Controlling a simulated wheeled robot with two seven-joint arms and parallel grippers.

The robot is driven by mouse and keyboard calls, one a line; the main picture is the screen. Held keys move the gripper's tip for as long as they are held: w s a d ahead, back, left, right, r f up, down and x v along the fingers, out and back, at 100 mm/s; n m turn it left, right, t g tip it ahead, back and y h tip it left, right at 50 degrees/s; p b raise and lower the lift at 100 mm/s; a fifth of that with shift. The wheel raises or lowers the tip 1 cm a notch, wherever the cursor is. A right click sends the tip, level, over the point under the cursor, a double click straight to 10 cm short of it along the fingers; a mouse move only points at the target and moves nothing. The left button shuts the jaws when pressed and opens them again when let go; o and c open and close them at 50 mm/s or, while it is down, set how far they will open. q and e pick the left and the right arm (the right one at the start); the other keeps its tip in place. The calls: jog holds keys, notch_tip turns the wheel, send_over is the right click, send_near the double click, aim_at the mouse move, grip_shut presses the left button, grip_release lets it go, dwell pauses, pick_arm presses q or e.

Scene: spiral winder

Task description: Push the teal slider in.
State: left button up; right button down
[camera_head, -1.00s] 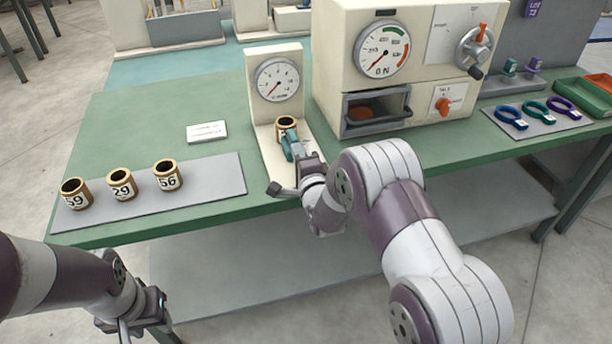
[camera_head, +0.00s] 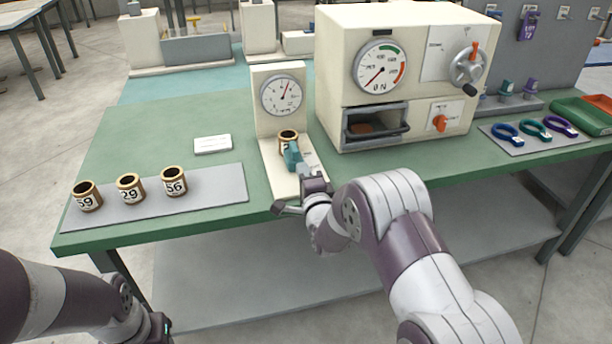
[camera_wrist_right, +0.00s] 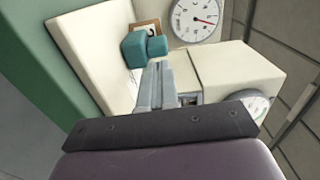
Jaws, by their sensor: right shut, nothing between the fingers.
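The teal slider (camera_head: 292,156) sits on the cream base of the small gauge stand, right in front of a numbered brown ring (camera_head: 288,136). It also shows in the right wrist view (camera_wrist_right: 140,50) as a teal block with a rounded knob, against the ring. My right gripper (camera_head: 302,170) is shut and empty, with its fingertips at the near side of the slider. In the right wrist view the fingertips (camera_wrist_right: 158,68) meet the slider's edge; I cannot tell if they touch. My left gripper (camera_head: 160,328) is at the bottom left, mostly cut off.
The gauge dial (camera_head: 282,95) stands behind the ring. Three numbered rings stand on a grey mat (camera_head: 225,184) at the left. A cream machine (camera_head: 335,70) with an open drawer stands to the right. Coloured loops lie on another mat (camera_head: 515,148).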

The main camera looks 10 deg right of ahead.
jog(key=s, duration=0.9)
jog(key=shift+s+d+f, duration=0.15)
jog(key=shift+s+f, duration=0.05)
jog(key=shift+s, duration=0.05)
jog(key=s+f+n+g, duration=0.9)
jog(key=f+n+g, duration=0.1)
jog(key=f+n, duration=0.15)
jog(key=s+d+r+n+g, duration=0.25)
jog(key=s+n+g, duration=0.4)
jog(key=s, duration=0.85)
notch_tip(320, 180, up, 16)
jog(key=p, duration=1.3)
jog(key=shift+w+d+h, duration=0.2)
jog(key=shift+h, duration=0.1)
